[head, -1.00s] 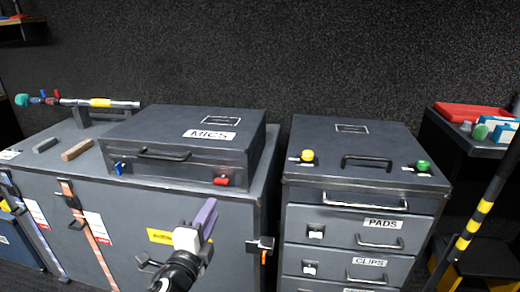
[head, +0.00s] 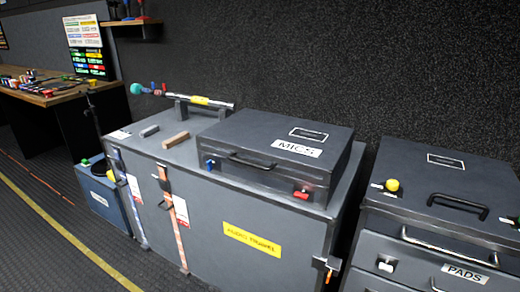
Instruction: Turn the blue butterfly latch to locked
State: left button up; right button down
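The blue latch (head: 210,164) is small and sits at the left end of the front face of the dark grey MICS case (head: 245,139). It is too small to tell which way its wings are turned. A red latch (head: 302,193) is at the right end of the same face, with a black handle (head: 252,160) between them. The case rests shut on a large grey trunk (head: 215,205). Neither of my grippers is in view.
A grey block (head: 149,131), a brown block (head: 176,139) and a rod on a stand (head: 200,101) occupy the trunk's left top. A drawer cabinet (head: 440,215) stands at right. A blue box (head: 103,198) stands at left. Open floor (head: 40,225) lies front left.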

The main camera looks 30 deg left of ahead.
aim_at(210, 164)
jog(key=k, duration=0.5)
jog(key=u, duration=2.15)
jog(key=i, duration=1.3)
jog(key=z, duration=2.15)
